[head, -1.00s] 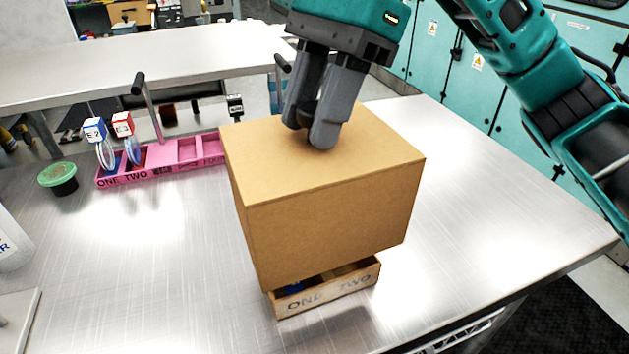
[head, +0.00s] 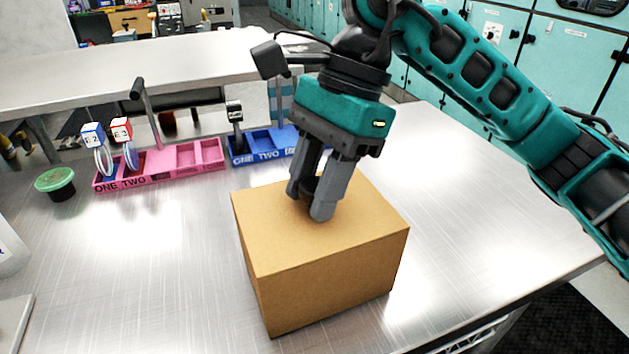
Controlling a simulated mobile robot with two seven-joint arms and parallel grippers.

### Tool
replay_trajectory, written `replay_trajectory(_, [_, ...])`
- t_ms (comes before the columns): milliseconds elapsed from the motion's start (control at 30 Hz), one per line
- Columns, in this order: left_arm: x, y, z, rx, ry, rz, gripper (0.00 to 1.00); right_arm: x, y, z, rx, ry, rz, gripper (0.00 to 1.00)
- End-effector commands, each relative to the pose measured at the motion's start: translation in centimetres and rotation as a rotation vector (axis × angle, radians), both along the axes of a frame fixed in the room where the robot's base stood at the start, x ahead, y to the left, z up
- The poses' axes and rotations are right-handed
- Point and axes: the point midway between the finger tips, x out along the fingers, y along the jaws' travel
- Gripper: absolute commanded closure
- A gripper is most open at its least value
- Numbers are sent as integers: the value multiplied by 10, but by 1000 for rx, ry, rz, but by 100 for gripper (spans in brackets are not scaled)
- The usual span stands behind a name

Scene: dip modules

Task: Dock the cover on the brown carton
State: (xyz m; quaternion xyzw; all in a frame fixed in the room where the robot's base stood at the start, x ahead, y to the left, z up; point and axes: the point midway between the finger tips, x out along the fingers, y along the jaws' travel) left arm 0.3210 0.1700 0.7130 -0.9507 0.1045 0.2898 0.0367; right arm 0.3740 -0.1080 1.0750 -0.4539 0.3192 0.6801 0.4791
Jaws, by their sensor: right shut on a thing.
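The cover (head: 325,265) is a large plain brown box shape, upright and level, near the middle of the table in the head view. My right gripper (head: 309,201) comes down from above and is shut on a dark grip at the top of the cover, mostly hidden between the fingers. The brown carton is fully hidden, with the cover over the place where it stood. The cover's lower edge is at or very near the table top; I cannot tell whether it touches. My left gripper is out of view.
A pink tray (head: 150,181) holding two tags with red and blue tops stands at the left. A blue tray (head: 262,158) is behind the cover. A green-lidded tub (head: 55,181) is at far left. The table (head: 160,270) is clear left and right of the cover.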

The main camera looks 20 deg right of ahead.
Motion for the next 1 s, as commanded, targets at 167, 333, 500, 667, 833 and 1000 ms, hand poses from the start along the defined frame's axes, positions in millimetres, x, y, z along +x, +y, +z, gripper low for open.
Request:
replay_trajectory(167, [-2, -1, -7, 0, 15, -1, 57, 0, 0, -4, 0, 0, 0, 60])
replay_trajectory(333, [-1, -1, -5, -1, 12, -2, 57, 0, 0, -4, 0, 1, 0, 43])
replay_trajectory(500, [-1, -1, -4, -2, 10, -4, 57, 0, 0, -4, 0, 0, 0, 38])
replay_trajectory(667, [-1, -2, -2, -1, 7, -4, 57, 0, 0, -2, 0, 0, 0, 38])
replay_trajectory(833, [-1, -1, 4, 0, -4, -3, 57, 2, -3, 11, 0, -3, -2, 38])
replay_trajectory(1000, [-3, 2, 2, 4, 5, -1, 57, 7, -16, 46, 1, -3, -5, 38])
